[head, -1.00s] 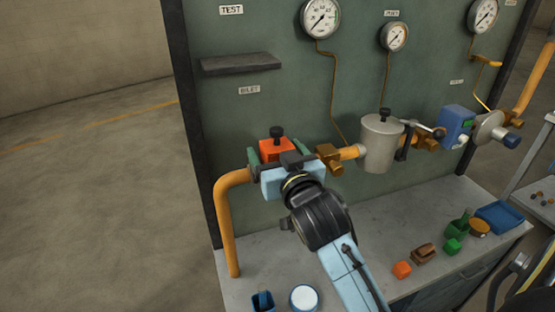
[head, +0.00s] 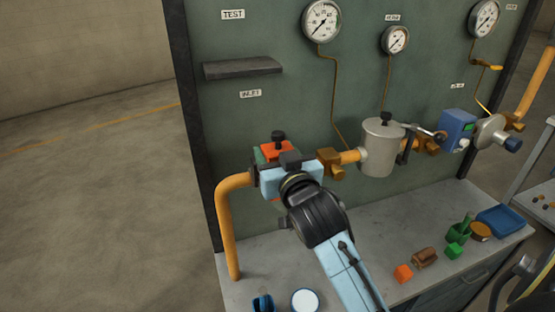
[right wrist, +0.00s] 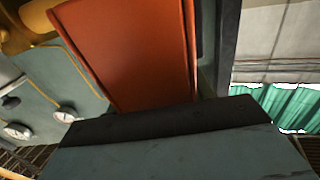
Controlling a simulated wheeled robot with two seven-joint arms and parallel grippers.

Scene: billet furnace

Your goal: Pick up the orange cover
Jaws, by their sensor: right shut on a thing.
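The orange cover (head: 276,150) has a black knob on top and sits in the pipe line on the green panel, by the elbow of the orange pipe. My right gripper (head: 277,168) is at the cover, shut on it, and hides much of its front. In the right wrist view the orange cover (right wrist: 135,50) fills the upper middle, right beyond the gripper's dark edge. Whether the cover is raised off its seat I cannot tell. My left gripper is not in view.
A grey canister (head: 381,150) stands right of the gripper on the pipe. Gauges (head: 321,21) and a dark shelf (head: 243,67) are above. The bench holds an orange block (head: 403,273), green pieces (head: 455,248), a blue tray (head: 501,218) and a white-topped round container (head: 305,300).

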